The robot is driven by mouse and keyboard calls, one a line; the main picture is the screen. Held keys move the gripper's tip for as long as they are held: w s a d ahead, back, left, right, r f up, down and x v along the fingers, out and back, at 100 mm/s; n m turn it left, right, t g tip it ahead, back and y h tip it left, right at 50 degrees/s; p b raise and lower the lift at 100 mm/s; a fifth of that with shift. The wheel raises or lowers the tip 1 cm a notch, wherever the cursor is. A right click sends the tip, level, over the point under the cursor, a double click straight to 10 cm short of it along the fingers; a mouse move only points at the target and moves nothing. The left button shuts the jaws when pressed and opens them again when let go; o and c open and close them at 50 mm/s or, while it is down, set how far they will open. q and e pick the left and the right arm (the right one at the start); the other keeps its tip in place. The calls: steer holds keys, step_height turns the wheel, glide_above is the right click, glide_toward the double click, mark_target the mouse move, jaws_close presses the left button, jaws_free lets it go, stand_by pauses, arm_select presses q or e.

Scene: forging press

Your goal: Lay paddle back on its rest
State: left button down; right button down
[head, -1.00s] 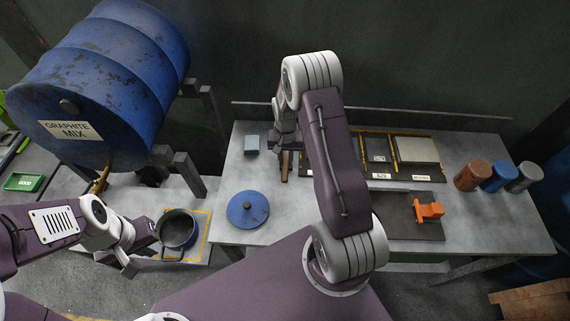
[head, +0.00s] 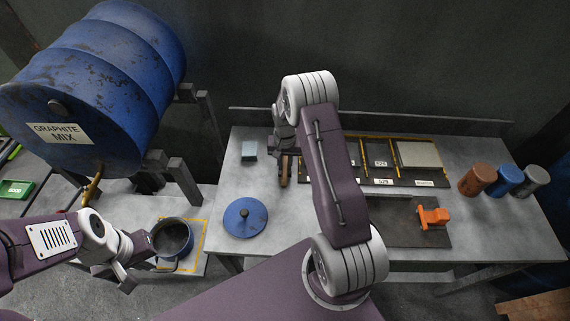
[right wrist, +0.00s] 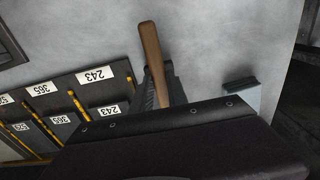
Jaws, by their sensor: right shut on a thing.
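The paddle's wooden handle (head: 284,176) shows below my right gripper (head: 285,150) at the left part of the worktable. In the right wrist view the handle (right wrist: 151,60) runs between the dark fingers of my right gripper (right wrist: 158,88), which is shut on it. The paddle's other end is hidden behind the gripper body. I cannot make out its rest for certain. My left gripper (head: 138,264) is beside the blue pot (head: 174,240) at the lower left. Its fingers are too small and overlapped to tell their opening.
A blue lid (head: 245,222) and a small grey-blue block (head: 249,151) lie on the worktable (head: 222,190). The labelled rack (head: 404,181) is behind my right arm. An orange tool (head: 433,216) and several cans (head: 478,180) are at right.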

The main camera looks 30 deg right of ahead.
steer(key=shift+f+b, duration=0.3)
steer(key=shift+f, duration=0.25)
stand_by(0.6)
steer(key=c, duration=1.2)
jaws_free()
step_height(320, 180, up, 9)
steer(key=shift+r+b, duration=0.1)
steer(key=shift+b, duration=0.5)
